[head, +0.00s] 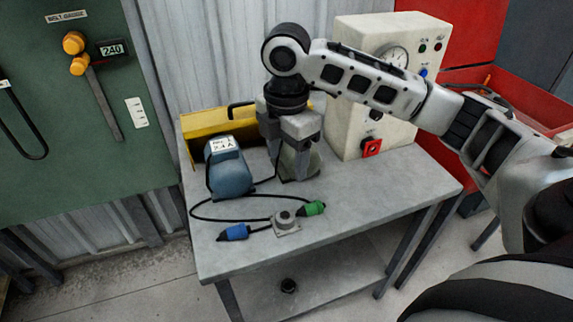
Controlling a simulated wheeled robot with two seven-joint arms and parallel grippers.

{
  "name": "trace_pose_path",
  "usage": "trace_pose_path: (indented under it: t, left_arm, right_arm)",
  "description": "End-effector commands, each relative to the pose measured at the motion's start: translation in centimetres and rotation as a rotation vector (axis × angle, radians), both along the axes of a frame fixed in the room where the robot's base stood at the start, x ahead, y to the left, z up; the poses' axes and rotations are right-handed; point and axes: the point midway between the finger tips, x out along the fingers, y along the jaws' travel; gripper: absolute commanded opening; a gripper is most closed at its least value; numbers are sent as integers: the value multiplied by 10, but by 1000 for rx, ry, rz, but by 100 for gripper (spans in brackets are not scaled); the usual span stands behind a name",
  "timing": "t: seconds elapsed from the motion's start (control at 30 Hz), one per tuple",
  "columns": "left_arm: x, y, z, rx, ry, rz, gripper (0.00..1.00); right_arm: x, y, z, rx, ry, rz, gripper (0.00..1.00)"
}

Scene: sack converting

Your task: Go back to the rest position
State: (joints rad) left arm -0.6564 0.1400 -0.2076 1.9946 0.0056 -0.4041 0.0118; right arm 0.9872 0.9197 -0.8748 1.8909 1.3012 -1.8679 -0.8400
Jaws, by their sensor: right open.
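My right arm comes in from the right and reaches over the grey metal table (330,236). My right gripper (291,148) points down above the back middle of the table. It is open. A grey-green object (300,164) stands on the table below and behind its fingers; the gripper hides much of it, and I cannot tell whether they touch. My left gripper is not in view.
On the table are a blue motor (228,167), a yellow guard (205,122), a blue connector (234,232), a green connector (312,208), a small grey block (285,221) and a cream control box (350,105) with a gauge. A green panel (60,180) with a lever stands left. Red bins are right.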

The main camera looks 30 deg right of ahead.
Motion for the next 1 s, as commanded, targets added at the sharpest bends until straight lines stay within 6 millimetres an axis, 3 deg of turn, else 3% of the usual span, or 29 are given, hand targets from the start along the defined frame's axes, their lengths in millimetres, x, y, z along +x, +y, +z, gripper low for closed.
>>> trace_pose_path:
  t: [0.57,0.67,0.77,0.9,1.0]
  left_arm:
    - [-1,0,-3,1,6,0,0]
    - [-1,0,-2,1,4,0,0]
    - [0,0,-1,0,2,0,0]
    - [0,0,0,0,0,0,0]
    - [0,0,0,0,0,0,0]
  right_arm:
    - [-1,4,-4,2,-2,0,61]
    - [-6,20,-21,17,-12,-9,61]
    - [-17,49,-51,59,-39,-49,61]
    - [-42,96,-90,168,-93,-194,61]
    - [-62,119,-110,253,-121,-354,61]
